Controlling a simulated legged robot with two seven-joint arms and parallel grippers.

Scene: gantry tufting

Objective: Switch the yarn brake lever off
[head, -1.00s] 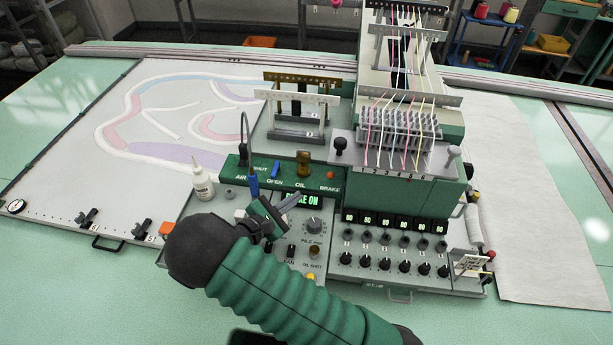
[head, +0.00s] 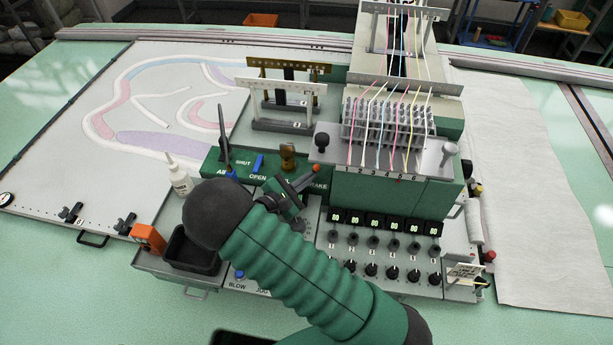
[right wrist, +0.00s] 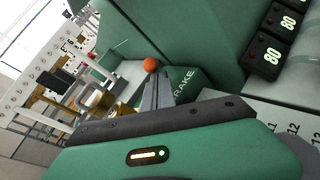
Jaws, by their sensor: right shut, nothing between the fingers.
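The yarn brake lever shows as an orange ball knob (head: 316,169) at the right end of the green valve panel, by the partly covered BRAKE label. My right gripper (head: 308,180) is shut and empty, with its fingertips right beside the knob. In the right wrist view the orange knob (right wrist: 151,65) appears just beyond the closed fingertips (right wrist: 156,80); I cannot tell whether they touch. The lever's stem is hidden behind the fingers. My left gripper is not in view.
Beside the brake on the panel stand a brown oil lever (head: 288,156) and a blue lever (head: 258,163). A white bottle (head: 180,181) and a black tray (head: 193,252) are at left. The green machine block (head: 390,196) rises close on the right.

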